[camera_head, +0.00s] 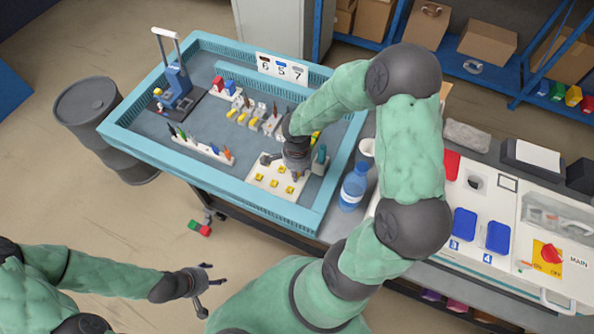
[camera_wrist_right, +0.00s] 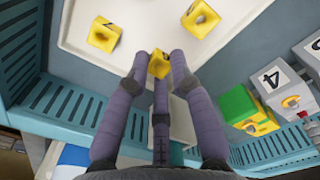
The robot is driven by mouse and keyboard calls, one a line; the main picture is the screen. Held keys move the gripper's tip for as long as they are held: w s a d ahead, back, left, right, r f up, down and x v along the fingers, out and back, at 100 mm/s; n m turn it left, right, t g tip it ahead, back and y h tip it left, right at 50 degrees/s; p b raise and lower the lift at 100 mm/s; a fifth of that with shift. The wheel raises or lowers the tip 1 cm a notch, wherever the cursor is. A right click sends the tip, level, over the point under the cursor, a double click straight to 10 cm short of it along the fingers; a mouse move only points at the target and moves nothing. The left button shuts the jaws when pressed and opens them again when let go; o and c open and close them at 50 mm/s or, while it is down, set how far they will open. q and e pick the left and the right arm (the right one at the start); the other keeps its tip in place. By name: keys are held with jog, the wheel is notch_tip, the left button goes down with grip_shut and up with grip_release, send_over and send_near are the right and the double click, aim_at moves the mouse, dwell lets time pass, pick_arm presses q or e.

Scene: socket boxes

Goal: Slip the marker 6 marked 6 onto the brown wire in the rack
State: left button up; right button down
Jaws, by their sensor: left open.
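Yellow markers lie on a white board (camera_head: 258,184) in the near part of the teal-rimmed tray. My right gripper (camera_head: 294,176) points down over this board. In the right wrist view its fingertips (camera_wrist_right: 159,58) are close around one yellow marker (camera_wrist_right: 158,66) with a hole. Its number is not legible, and the fingers hide its edges, so contact is unclear. A white rack (camera_head: 205,149) with several thin coloured wires stands left of the board. I cannot tell for sure which wire is brown. My left gripper (camera_head: 204,283) is open and empty, out over the floor.
A teal wall (camera_head: 165,162) rims the tray. A sign with numbers (camera_head: 281,69) stands at the back. A blue bottle (camera_head: 353,187) stands to the right of the tray.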

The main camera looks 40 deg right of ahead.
jog(key=c, duration=1.9)
grip_release()
grip_shut()
jog(key=shift+r, duration=0.65)
jog(key=shift+r+p, duration=1.65)
jog(key=shift+r, duration=0.85)
